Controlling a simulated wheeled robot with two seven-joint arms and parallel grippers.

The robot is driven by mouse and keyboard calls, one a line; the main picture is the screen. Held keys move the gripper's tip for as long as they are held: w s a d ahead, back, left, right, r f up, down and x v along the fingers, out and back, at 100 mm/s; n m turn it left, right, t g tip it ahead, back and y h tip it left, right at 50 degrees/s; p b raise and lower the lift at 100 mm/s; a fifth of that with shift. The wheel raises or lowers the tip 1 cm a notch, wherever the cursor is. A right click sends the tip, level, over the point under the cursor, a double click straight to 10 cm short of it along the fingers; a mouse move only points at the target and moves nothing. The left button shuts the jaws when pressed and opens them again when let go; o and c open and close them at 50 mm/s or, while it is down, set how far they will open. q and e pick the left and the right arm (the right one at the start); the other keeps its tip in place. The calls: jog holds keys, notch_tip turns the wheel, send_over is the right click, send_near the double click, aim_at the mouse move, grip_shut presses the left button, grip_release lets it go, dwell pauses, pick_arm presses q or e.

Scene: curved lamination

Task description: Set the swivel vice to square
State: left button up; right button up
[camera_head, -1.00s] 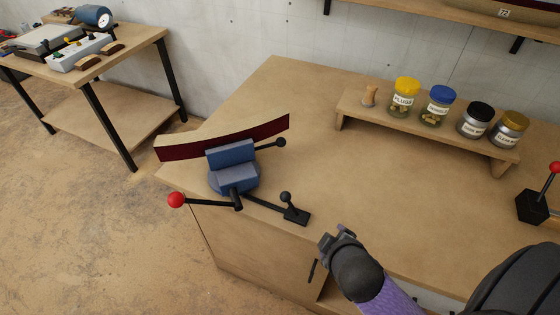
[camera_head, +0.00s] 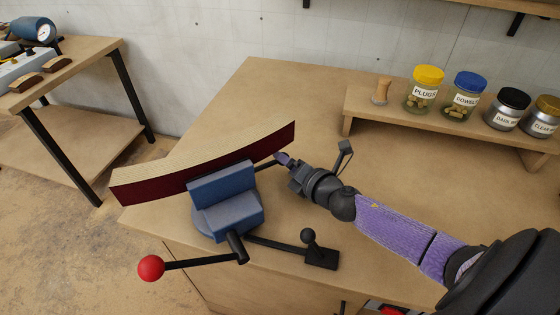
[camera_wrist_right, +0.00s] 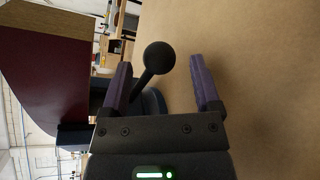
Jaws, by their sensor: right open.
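The blue swivel vice (camera_head: 228,208) stands at the near left corner of the workbench. A curved lamination (camera_head: 160,185), dark red with a pale wood top edge, sits upright at the back of its jaws, turned at an angle to the bench edges. A handle with a red ball (camera_head: 151,268) sticks out front left. My right gripper (camera_head: 282,158) is behind the vice on its right, at the rear lever. In the right wrist view the lever's black ball knob (camera_wrist_right: 159,57) lies between the two open fingers, not visibly gripped. My left gripper is out of view.
A black lever with a ball (camera_head: 309,237) and a dark block lies right of the vice. A low wooden riser (camera_head: 440,125) holds several jars at the back. Bench top (camera_head: 230,105) behind the lamination is clear. A side table (camera_head: 80,65) stands left.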

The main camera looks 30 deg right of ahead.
jog(key=shift+x, duration=1.3)
grip_shut()
jog(key=shift+s+a, duration=0.1)
dwell(0.4)
